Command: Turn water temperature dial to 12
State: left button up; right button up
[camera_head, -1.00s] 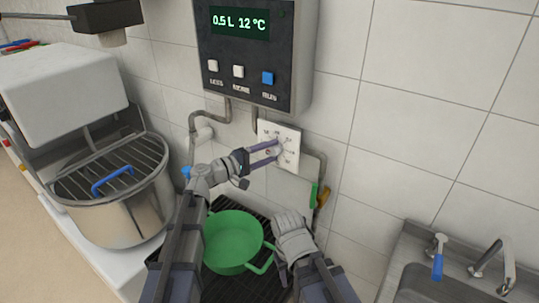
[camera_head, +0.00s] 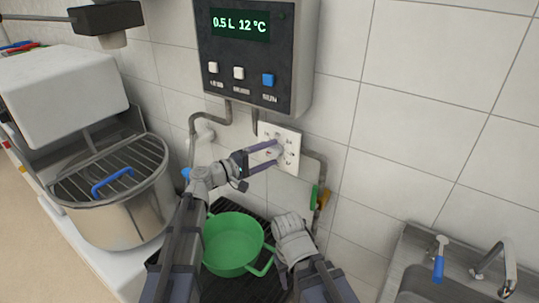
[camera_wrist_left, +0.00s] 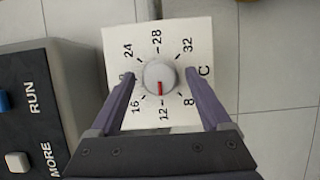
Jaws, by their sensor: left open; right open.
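The water temperature dial (camera_wrist_left: 159,77) is a round pale knob on a white square plate (camera_wrist_left: 188,33) marked with numbers. In the left wrist view its red mark points down toward the 12. The plate also shows on the wall in the head view (camera_head: 292,160). My left gripper (camera_wrist_left: 165,80) is open, with one finger on each side of the knob and a gap visible to each; in the head view it (camera_head: 276,156) reaches the plate. The display (camera_head: 240,24) reads 0.5 L 12 °C. My right gripper (camera_head: 283,262) is low beside the green pot; its fingers are mostly hidden.
The dark control box (camera_head: 258,55) hangs above the dial, with buttons. A green pot (camera_head: 232,243) stands on a dark grate below. A steel mixer bowl (camera_head: 113,207) is at left and a sink (camera_head: 460,270) at lower right. Pipes run beside the plate.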

pick_arm(q)
jog(key=v, duration=0.7)
jog(key=shift+s+a, duration=0.15)
jog(key=shift+a, duration=0.1)
jog(key=s+d+f+m+g+y, duration=0.1)
jog(key=s+f+m+g+y, duration=0.2)
jog(key=f, duration=0.4)
jog(key=s+d+f+m+g+y, duration=0.1)
jog(key=s+f+g+y, duration=0.15)
jog(key=s+f, duration=0.35)
jog(key=s+a+f+m+g+y, duration=0.3)
jog(key=s+a+f+g+y, duration=0.1)
jog(key=s+a+f+y, duration=0.6)
jog(key=s+d+r+m+p, duration=0.3)
jog(key=s+d+r+p, duration=0.1)
jog(key=d, duration=0.5)
jog(key=shift+s+d+r+m+g+y, duration=0.15)
jog(key=shift+s+r+m+g+y, duration=0.2)
jog(key=shift+s+r, duration=0.35)
